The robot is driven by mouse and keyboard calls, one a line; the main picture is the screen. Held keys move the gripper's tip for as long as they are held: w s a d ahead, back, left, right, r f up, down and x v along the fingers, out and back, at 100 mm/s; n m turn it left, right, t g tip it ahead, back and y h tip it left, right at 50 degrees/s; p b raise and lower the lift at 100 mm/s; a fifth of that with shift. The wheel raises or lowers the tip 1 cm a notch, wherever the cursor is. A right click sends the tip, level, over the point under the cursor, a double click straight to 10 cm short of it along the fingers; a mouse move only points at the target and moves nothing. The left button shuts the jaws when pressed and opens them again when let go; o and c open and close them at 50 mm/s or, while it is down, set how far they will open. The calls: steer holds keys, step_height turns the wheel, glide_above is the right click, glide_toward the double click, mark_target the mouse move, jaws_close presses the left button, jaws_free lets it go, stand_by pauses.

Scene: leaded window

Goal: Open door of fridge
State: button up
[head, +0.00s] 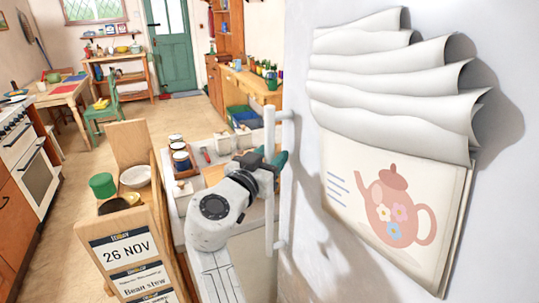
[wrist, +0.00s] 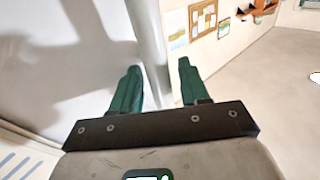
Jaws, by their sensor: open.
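The fridge door (head: 302,150) is the large pale surface filling the right of the head view; it also shows at the left of the wrist view (wrist: 60,50). I cannot tell whether it stands ajar. Its handle (head: 270,215) is a long white upright bar on short brackets near the door's left edge. My gripper (head: 274,160) reaches the handle around mid-height.
A paper pad with a teapot picture (head: 395,205) hangs on the door. A counter (head: 175,205) with jars stands behind my arm, and a date board (head: 130,255) stands at front left. Open floor (head: 185,115) lies farther back.

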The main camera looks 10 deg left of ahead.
jaws_close()
stand_by(0.4)
